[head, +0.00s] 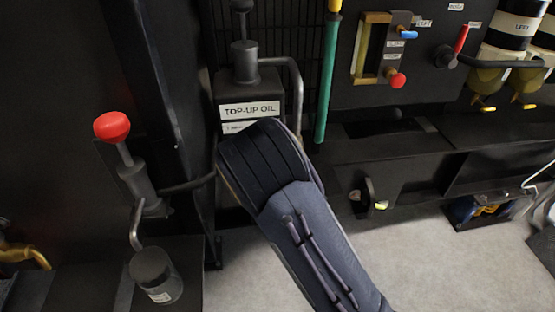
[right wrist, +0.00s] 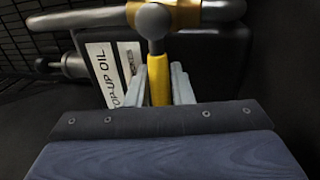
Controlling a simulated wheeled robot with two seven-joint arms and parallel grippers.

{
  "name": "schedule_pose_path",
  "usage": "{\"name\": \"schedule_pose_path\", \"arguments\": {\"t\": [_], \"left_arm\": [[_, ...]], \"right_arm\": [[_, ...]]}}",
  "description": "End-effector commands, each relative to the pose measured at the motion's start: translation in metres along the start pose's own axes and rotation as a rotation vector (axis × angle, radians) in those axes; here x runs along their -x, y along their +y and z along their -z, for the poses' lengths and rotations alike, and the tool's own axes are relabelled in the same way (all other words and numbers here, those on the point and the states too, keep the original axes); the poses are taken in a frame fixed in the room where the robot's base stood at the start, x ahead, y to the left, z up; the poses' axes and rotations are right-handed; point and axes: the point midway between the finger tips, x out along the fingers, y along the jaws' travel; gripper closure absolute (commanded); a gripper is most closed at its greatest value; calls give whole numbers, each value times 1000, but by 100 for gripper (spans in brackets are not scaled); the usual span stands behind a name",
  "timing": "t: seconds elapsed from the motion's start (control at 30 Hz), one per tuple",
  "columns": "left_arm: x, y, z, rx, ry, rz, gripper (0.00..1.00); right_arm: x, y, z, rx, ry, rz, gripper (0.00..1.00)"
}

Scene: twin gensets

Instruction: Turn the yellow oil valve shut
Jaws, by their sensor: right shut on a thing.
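In the right wrist view the yellow oil valve handle (right wrist: 158,82) points down the picture, roughly square to the grey pipe (right wrist: 85,18) that runs across the top. The valve's grey round body (right wrist: 153,20) sits on that pipe. My right gripper (right wrist: 160,88) is shut on the yellow handle, one finger on each side. In the head view my right forearm reaches up from the bottom and hides the valve and the right gripper. The dark top-up oil tank (head: 266,88) stands just beyond my arm. My left gripper is not in view.
A red-knobbed hand pump (head: 113,127) and a grey canister (head: 155,277) stand at left. A green pipe (head: 328,75) runs down right of the tank. A red lever (head: 462,40) and panel are at upper right. Open floor (head: 430,260) lies at lower right.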

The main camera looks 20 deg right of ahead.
Motion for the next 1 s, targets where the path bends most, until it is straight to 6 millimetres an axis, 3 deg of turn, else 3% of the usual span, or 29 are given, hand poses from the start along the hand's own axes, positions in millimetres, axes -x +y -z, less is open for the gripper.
{"name": "schedule_pose_path", "arguments": {"t": [0.1, 0.13, 0.3, 0.63, 1.0], "left_arm": [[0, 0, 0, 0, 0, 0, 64], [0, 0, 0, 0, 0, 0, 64], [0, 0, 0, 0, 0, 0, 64], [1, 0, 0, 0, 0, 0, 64], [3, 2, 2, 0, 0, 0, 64]], "right_arm": [[1, -2, 0, 3, 2, 7, 100], [1, -2, 0, 3, 2, 7, 78], [1, -2, 0, 2, 2, 5, 60], [6, -1, 0, 1, 1, 5, 60], [65, -2, 1, 2, 3, 7, 60]]}}
